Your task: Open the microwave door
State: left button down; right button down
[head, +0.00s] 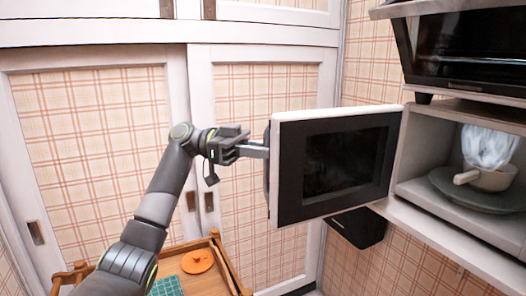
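The microwave (412,150) is on the right with its door (335,163) swung wide open toward the left. The door is white-framed with a dark window. Its handle (267,165) is a dark strip at the door's left edge. My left gripper (262,151) is at that edge, with its fingers reaching to the handle. The fingertips are partly hidden by the door edge, so I cannot tell whether they are shut on the handle. Inside the microwave, a bowl (490,179) with a pale handle and whitish contents sits on a round plate (450,190). My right gripper is not in view.
A dark oven-like appliance (470,50) is above the microwave. A dark box (357,228) is below the door. A wooden cart (212,262) with an orange round lid (197,261) and a green cloth (167,286) stands at the lower left. Plaid sliding doors (90,140) are behind my arm.

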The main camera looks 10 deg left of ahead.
pick_arm(q)
jog(key=c, duration=1.7)
grip_release()
jog(key=shift+c, duration=0.2)
jog(key=o, duration=0.3)
jog(key=shift+w+d, duration=0.15)
jog(key=shift+d, duration=0.1)
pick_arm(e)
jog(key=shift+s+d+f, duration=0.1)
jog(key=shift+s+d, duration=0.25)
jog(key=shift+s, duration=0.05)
pick_arm(q)
jog(key=shift+a, duration=0.5)
jog(key=w+a, duration=0.2)
jog(key=a, duration=1.4)
jog(key=shift+a+b, duration=0.15)
jog(key=shift+b, duration=0.2)
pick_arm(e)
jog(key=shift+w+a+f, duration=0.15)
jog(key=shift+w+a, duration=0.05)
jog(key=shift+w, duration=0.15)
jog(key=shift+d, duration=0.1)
